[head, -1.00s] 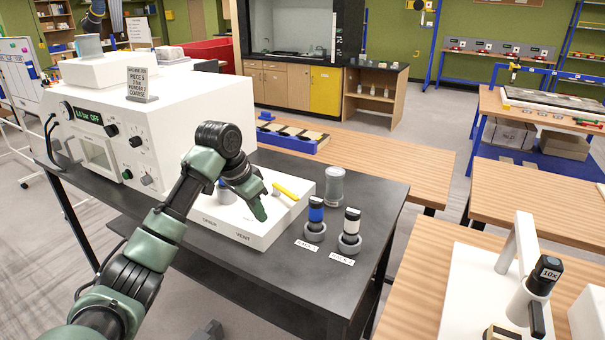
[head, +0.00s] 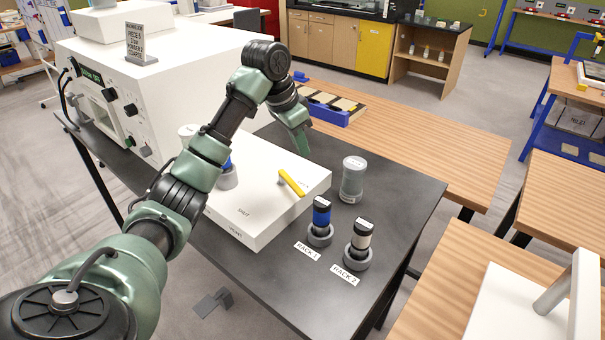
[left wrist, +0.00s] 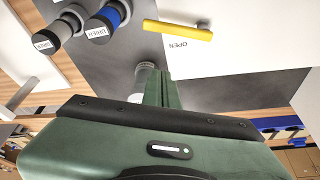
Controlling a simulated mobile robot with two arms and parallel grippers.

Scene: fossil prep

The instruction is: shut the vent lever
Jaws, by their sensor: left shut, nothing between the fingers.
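The vent lever is a yellow bar (head: 291,182) on top of a white box (head: 265,225), near its far right part. The word SHUT is printed on the box top nearer me, and VENT on its front. In the left wrist view the yellow lever (left wrist: 178,30) lies beside the printed word OPEN. My left gripper (head: 303,146) is shut and empty, pointing down just beyond the lever in the head view. It looks apart from the lever; its green fingers (left wrist: 160,90) show below the lever in the wrist view. My right gripper is not in view.
A clear grey-lidded jar (head: 353,180) stands right of the box. A white machine (head: 165,75) stands at left.

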